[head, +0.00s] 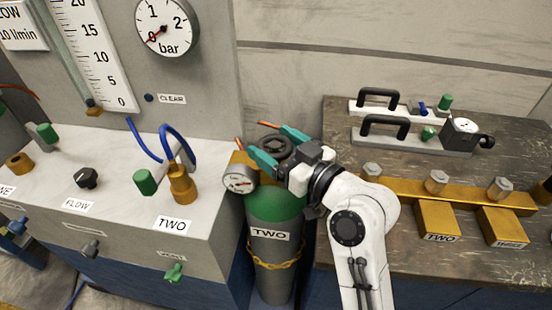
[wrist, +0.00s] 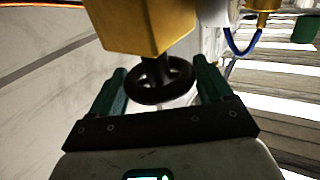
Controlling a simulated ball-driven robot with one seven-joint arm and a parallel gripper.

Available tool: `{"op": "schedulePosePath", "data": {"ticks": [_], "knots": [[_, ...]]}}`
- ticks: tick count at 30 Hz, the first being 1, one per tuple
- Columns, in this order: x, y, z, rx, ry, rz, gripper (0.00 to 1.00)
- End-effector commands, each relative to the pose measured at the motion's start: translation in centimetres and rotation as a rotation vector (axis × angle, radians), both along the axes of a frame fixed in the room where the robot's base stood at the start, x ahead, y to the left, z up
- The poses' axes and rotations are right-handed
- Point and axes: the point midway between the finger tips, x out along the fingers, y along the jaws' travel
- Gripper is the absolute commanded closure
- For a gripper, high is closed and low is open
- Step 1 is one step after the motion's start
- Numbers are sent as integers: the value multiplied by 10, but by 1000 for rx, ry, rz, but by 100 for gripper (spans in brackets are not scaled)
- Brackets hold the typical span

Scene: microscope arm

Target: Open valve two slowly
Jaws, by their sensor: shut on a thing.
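Cylinder TWO (head: 273,268) is green-shouldered with a grey body, and stands between the panel bench and the table. On top are a brass valve body (wrist: 150,28) and a black round handwheel (head: 277,147), which I take for valve two.
The panel bench at left carries a brass fitting labelled TWO (head: 181,186) with a blue hose, and a FLOW knob (head: 87,178). The bar gauge (head: 167,26) above has its needle near zero. A chain (head: 274,262) goes around the cylinder. The table (head: 330,160) at right holds brass blocks and black-handled parts.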

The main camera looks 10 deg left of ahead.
Motion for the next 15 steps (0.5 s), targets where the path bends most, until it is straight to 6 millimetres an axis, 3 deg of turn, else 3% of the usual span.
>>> {"op": "schedulePosePath", "data": {"ticks": [15], "knots": [[2, -3, 0, -3, -7, 215, 51]]}}
